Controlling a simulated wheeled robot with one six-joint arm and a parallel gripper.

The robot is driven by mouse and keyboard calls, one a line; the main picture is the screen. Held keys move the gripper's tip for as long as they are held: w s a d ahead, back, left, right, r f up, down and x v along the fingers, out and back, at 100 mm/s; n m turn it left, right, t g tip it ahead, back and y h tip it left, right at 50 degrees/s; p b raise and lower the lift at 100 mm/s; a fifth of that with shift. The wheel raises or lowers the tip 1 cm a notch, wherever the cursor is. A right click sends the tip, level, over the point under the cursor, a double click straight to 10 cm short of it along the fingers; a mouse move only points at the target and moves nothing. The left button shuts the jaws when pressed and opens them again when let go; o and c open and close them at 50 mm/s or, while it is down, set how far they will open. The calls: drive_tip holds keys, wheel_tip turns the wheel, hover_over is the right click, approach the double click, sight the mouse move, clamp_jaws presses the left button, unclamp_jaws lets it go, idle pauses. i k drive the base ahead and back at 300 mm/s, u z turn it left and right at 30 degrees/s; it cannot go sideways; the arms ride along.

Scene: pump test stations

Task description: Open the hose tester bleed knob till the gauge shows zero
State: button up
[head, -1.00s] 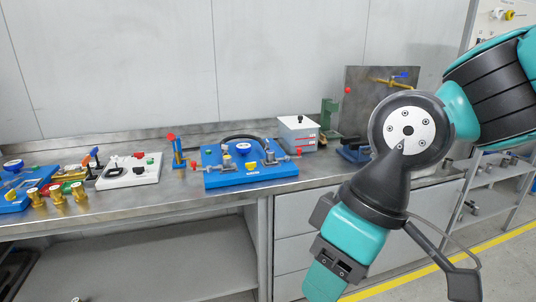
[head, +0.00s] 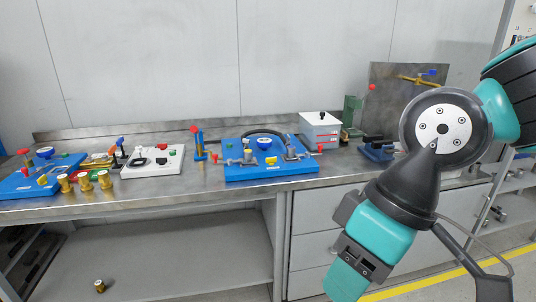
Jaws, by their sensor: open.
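A blue board (head: 275,172) with a black hose (head: 262,132) arched behind its fittings stands on the bench at the picture's middle; it looks like the hose tester. Its round blue-rimmed gauge (head: 264,143) faces up and forward; the needle is too small to read. Small knobs sit on its fittings: a red one (head: 214,157) at the left end, a red one (head: 320,147) at the right end and a yellow piece (head: 270,160) in front. I cannot tell which is the bleed knob. My arm hangs at the right, apart from the board; my gripper is out of the frame.
A second blue board (head: 30,186) with a gauge, brass fittings (head: 85,180) and a white board (head: 152,170) stand to the left. A blue post with a red top (head: 198,143) is beside the tester. A grey box (head: 319,128) and a blue vise (head: 376,151) stand right.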

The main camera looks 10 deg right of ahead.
sight(270, 161)
drive_tip(key=z, duration=0.15)
drive_tip(key=i, duration=1.05)
drive_tip(key=u, duration=0.7)
